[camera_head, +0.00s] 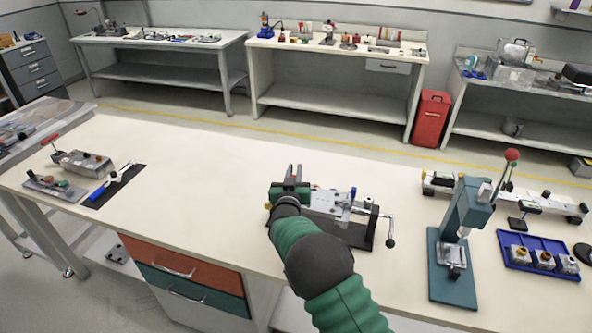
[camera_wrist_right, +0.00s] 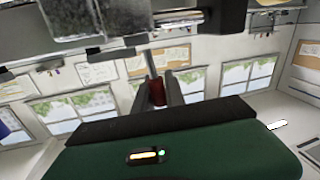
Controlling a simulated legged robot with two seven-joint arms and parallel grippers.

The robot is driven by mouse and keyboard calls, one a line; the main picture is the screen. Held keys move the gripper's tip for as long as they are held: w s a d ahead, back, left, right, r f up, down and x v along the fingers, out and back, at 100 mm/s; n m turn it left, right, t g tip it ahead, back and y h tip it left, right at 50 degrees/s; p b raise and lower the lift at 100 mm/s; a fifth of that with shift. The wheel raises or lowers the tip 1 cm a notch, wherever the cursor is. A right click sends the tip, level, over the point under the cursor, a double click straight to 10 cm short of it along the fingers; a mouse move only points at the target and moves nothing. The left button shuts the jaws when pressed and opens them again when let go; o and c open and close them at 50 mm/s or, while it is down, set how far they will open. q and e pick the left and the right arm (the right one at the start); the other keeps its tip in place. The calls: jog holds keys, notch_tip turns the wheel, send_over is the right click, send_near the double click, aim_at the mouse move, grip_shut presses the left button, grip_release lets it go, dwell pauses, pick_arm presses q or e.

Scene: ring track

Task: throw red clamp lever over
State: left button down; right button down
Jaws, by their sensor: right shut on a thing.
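My right gripper (camera_head: 291,176) is at the left end of a grey metal clamp fixture (camera_head: 325,201) on the white workbench. In the right wrist view, its two dark fingers (camera_wrist_right: 159,92) are shut on the red clamp lever (camera_wrist_right: 157,92). A thin metal rod runs from the red grip up towards the metal block above. In the head view the gripper and forearm hide most of the lever, so its angle is hard to tell there. My left gripper is not in view.
The fixture has a blue-topped pin (camera_head: 353,192) and a crank handle (camera_head: 390,242) at its right. A teal press (camera_head: 456,240) and a blue tray (camera_head: 545,255) stand further right. Another fixture (camera_head: 82,162) sits far left. The bench between is clear.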

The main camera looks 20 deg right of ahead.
jog(key=shift+w+a+f+n+g+p, duration=0.35)
jog(key=shift+a+f+n+p, duration=0.15)
jog(key=shift+n+p, duration=0.85)
jog(key=shift+w+a+f+n+g+p, duration=0.3)
jog(key=shift+w+a+f+n+p, duration=0.25)
jog(key=shift+n+p, duration=0.8)
jog(key=shift+w+a+f+n+g+p, duration=0.3)
jog(key=shift+a+n+p, duration=0.5)
jog(key=shift+n, duration=1)
jog(key=shift+s+d+f+h, duration=0.1)
jog(key=shift+d+h, duration=0.1)
jog(key=shift+h, duration=0.1)
jog(key=c, duration=1.4)
grip_release()
jog(key=shift+a, duration=0.1)
jog(key=shift+f, duration=0.1)
